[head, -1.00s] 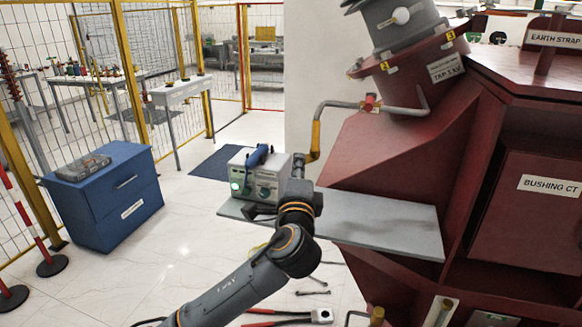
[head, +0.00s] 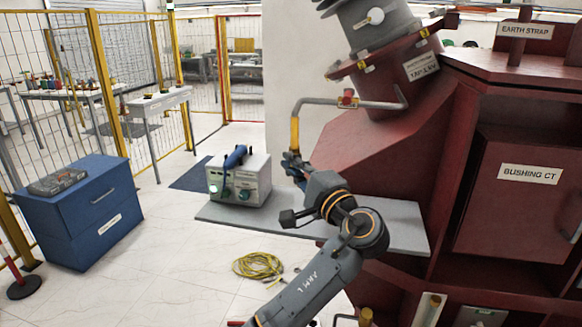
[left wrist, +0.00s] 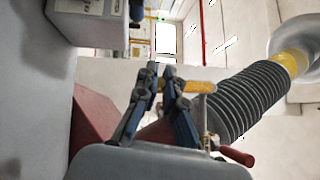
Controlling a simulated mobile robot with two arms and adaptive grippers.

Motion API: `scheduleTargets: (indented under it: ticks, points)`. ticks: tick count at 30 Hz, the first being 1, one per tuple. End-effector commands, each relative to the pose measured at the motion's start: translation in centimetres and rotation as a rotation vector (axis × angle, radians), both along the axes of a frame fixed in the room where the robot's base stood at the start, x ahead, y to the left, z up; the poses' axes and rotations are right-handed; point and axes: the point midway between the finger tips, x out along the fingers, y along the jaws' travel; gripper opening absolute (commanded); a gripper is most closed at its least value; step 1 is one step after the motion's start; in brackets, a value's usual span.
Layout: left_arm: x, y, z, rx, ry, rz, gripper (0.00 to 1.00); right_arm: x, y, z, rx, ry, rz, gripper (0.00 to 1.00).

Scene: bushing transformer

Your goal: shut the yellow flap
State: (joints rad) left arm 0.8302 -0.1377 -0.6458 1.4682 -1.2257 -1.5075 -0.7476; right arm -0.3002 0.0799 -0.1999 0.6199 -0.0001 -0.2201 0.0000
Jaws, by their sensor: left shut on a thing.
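The part that best fits the yellow flap is a tube-like yellow piece (head: 295,132) hanging at the end of a grey bent pipe (head: 325,101) on the red transformer. It also shows as a yellow cylinder in the left wrist view (left wrist: 188,87). My left gripper (head: 293,166) is at its lower end, and its blue fingers (left wrist: 160,72) are closed on it. The fingertips hide part of the yellow piece. My right gripper is not in view.
A grey shelf (head: 390,226) juts from the transformer under my left arm. A test box (head: 239,187) with a blue tool on top stands on it, left of the gripper. A yellow cable coil (head: 258,265) lies on the floor. A blue cabinet (head: 80,212) stands at left.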

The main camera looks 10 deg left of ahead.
Motion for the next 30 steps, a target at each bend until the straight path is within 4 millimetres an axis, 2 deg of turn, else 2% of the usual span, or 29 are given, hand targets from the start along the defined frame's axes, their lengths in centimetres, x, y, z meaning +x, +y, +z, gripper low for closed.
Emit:
scheduleTargets:
  ticks: [9, 12, 13, 14, 23, 30]
  points:
    - [0.0, 0.1, 0.1, 0.001, -0.001, 0.002, 0.0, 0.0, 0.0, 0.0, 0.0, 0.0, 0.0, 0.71]
    - [0.0, 0.1, 0.1, 0.001, -0.002, 0.002, 0.24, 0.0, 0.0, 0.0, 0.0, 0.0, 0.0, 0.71]
    - [0.0, 0.1, 0.1, 0.001, -0.002, 0.002, 0.3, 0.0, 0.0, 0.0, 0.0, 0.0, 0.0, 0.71]
    - [0.0, 0.1, 0.1, 0.001, -0.001, 0.002, 0.32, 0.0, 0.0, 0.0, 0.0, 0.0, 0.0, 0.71]
    - [-0.1, -0.1, 0.0, 0.001, -0.001, 0.001, 0.32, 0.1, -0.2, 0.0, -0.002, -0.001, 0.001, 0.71]
    - [-2.4, -2.4, -0.5, -0.001, 0.0, -0.002, 0.32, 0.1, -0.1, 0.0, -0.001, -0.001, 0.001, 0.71]
